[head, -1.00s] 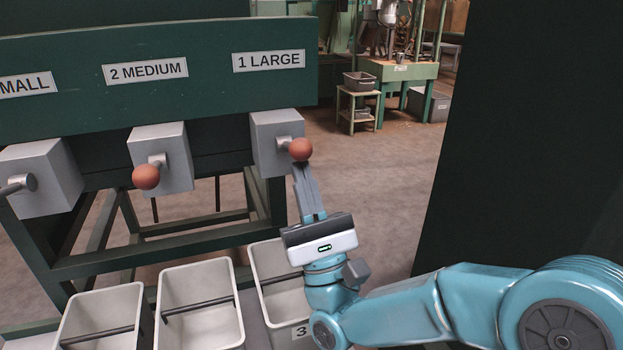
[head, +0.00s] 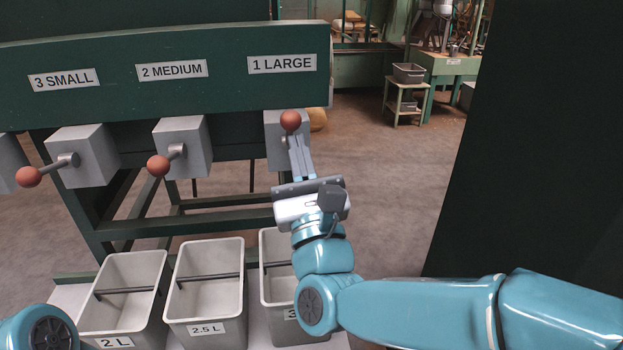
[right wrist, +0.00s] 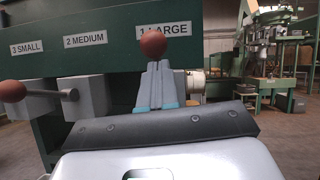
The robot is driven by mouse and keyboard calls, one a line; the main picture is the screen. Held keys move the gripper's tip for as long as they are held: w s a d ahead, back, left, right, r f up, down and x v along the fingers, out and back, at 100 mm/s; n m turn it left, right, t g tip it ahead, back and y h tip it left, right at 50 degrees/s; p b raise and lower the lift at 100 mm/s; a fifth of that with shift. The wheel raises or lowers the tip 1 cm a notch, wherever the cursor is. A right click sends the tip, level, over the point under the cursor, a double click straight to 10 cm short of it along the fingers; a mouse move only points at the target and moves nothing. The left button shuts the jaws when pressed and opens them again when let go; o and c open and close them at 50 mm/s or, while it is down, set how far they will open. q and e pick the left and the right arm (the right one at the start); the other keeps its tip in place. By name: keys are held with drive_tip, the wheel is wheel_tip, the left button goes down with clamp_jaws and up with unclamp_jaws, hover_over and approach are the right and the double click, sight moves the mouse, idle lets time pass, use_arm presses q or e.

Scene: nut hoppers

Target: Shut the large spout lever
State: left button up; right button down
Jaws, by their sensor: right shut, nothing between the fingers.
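The large spout lever's red-brown ball knob (head: 290,120) stands at the upper part of its grey spout box (head: 272,128), under the "1 LARGE" label (head: 282,64). My right gripper (head: 294,137) is shut and empty, its fingertips just below the knob, seemingly touching it. In the right wrist view the knob (right wrist: 153,43) shows right above the closed fingertips (right wrist: 154,64). The lever's shaft is hidden behind the fingers. My left gripper is not in view; only a piece of my left arm shows at the lower left.
The medium lever knob (head: 158,166) and small lever knob (head: 28,177) stick out to the left. Bins marked 2 L (head: 115,342) and 2.5 L (head: 206,329) and a third bin (head: 268,296) stand below. A dark panel (head: 540,150) fills the right side.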

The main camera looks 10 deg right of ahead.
sight(295, 129)
drive_tip(key=r+g, duration=0.1)
drive_tip(key=w+r+g+p, duration=0.1)
drive_tip(key=shift+a+r+g, duration=0.2)
drive_tip(key=shift+r+g, duration=0.2)
drive_tip(key=shift+w+r+p, duration=0.35)
drive_tip(key=shift+w+p, duration=0.05)
drive_tip(key=shift+p, duration=0.2)
drive_tip(key=shift+w+a+r+g+h+p, duration=0.1)
drive_tip(key=shift+w+r+g+h+p, duration=0.15)
drive_tip(key=shift+r+g+p, duration=0.2)
drive_tip(key=shift+h, duration=0.25)
drive_tip(key=shift+r+m, duration=0.1)
drive_tip(key=shift+m, duration=0.2)
drive_tip(key=shift+d, duration=0.2)
